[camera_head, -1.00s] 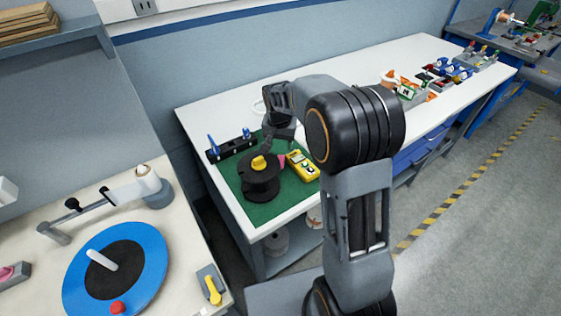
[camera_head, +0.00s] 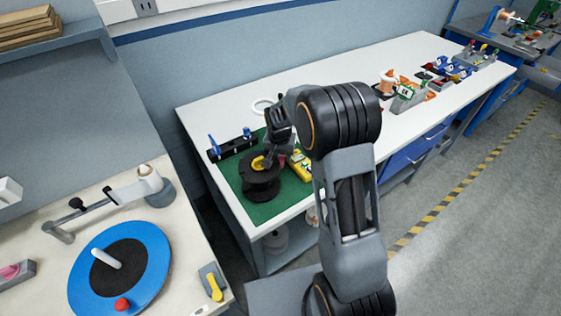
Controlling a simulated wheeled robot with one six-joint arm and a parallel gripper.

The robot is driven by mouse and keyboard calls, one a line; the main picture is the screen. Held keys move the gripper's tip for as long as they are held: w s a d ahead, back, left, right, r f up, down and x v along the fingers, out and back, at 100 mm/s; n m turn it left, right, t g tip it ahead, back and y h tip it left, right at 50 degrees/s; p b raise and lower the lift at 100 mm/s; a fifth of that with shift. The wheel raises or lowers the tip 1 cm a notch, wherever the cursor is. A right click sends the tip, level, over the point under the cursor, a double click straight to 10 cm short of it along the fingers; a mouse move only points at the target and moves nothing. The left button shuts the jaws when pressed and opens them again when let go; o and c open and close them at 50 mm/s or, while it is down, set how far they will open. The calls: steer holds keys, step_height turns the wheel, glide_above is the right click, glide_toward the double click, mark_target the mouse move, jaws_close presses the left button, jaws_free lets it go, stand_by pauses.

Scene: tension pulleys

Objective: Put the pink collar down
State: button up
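My gripper (camera_head: 268,160) points down over the right side of a black spool (camera_head: 262,184) with a yellow knob (camera_head: 257,162) on top. The spool stands on a green mat (camera_head: 270,211). A small pink-red patch (camera_head: 282,160) shows just right of my gripper, between the spool and a yellow meter (camera_head: 300,166). It may be the pink collar, but it is too small and covered to be sure. The fingertips are dark and small against the spool, so I cannot tell whether they are open or hold anything.
A black rack with blue handles (camera_head: 231,148) stands behind the spool. A white ring (camera_head: 261,106) lies farther back. A blue disc (camera_head: 121,268) with a white peg and a pink item in a grey holder (camera_head: 16,273) are on the left bench. The middle of the white table is clear.

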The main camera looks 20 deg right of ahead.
jaws_close()
steer(key=shift+r, duration=0.2)
steer(key=shift+r, duration=0.2)
step_height(320, 180, up, 2)
steer(key=shift+r, duration=0.1)
steer(key=s+d+r+b, duration=0.3)
steer(key=s+r+b, duration=0.1)
steer(key=s+r, duration=0.6)
steer(key=s, duration=0.3)
steer(key=shift+s+d, duration=0.3)
